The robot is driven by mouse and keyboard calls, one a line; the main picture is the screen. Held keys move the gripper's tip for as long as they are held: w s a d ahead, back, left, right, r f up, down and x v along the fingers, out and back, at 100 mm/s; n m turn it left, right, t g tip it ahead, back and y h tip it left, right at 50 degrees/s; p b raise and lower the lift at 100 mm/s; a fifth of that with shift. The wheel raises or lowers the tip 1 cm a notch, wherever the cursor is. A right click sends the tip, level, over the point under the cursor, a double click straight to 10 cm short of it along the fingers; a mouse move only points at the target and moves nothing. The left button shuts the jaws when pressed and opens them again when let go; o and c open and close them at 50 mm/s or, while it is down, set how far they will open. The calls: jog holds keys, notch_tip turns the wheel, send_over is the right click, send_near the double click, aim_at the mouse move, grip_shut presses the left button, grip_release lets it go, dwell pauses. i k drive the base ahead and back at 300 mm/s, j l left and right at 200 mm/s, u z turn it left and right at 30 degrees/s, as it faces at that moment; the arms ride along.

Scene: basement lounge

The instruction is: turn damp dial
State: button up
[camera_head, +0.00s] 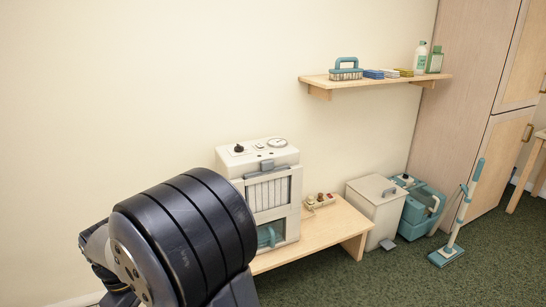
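A white box-shaped appliance (262,165), which looks like a dehumidifier, stands upright on a low wooden bench (340,226). Its top carries a small black knob (239,149) at the left and a round pale dial or gauge (277,142) at the back right. I cannot tell from any label which of these is the damp dial. A grey handle lies at the top front edge, above a slatted grille, with a teal part in a window lower down. My dark arm links cover the lower left and hide part of the appliance's left side. My gripper is not in view.
A small device (319,201) with knobs sits on the bench. A lidded white bin (375,210), a teal bucket (422,213) and a teal floor brush (460,220) stand to the right. A wall shelf (375,82) holds a brush, sponges and bottles. Green carpet is clear in front.

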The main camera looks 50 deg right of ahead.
aim_at(239, 148)
jog(key=z, duration=1.3)
